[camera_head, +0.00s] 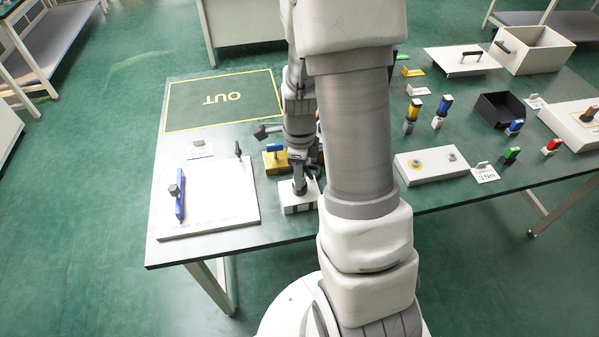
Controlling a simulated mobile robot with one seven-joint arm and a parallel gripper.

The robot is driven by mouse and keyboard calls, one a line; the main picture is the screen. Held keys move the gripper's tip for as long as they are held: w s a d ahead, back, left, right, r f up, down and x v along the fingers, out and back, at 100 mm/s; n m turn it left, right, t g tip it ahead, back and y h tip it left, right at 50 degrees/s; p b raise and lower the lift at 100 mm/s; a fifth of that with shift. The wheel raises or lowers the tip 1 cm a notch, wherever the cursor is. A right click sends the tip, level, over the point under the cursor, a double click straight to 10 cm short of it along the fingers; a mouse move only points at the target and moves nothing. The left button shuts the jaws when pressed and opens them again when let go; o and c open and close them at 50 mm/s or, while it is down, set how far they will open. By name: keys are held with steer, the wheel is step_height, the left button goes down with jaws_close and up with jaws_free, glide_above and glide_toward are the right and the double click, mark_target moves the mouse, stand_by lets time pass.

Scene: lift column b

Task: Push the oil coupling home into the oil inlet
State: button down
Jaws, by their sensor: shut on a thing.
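My arm comes down through the middle of the view and hides part of the bench. My gripper (300,187) points down at a low white block (297,207) with dark slots in its front face, near the bench's front edge. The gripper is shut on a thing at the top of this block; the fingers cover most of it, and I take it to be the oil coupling. The oil inlet cannot be made out under the gripper, nor can how deep the coupling sits.
A yellow block with a blue handle (275,160) stands close behind-left of my gripper. A white board (215,205) with a blue tool lies left. A white box with a yellow ring (420,175) and several coloured connectors stand right. The OUT area (190,115) is clear.

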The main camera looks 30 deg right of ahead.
steer(key=shift+f, duration=0.25)
steer(key=shift+c, duration=2.4)
jaws_free()
step_height(320, 180, up, 17)
steer(key=p, duration=0.3)
steer(key=shift+r, duration=0.2)
steer(key=s+a+r+n+t, duration=0.2)
steer(key=s+a+r+n, duration=0.3)
steer(key=n, duration=0.7)
steer(key=s+a+r+n+t+p, duration=0.1)
steer(key=s+a+r+n+t, duration=0.2)
steer(key=n, duration=1)
steer(key=s+a+r, duration=0.2)
steer(key=s+r, duration=0.2)
steer(key=r, duration=0.1)
steer(key=shift+s+a+r+t, duration=0.15)
steer(key=shift+s+a+t, duration=0.05)
steer(key=shift+a+t, duration=0.1)
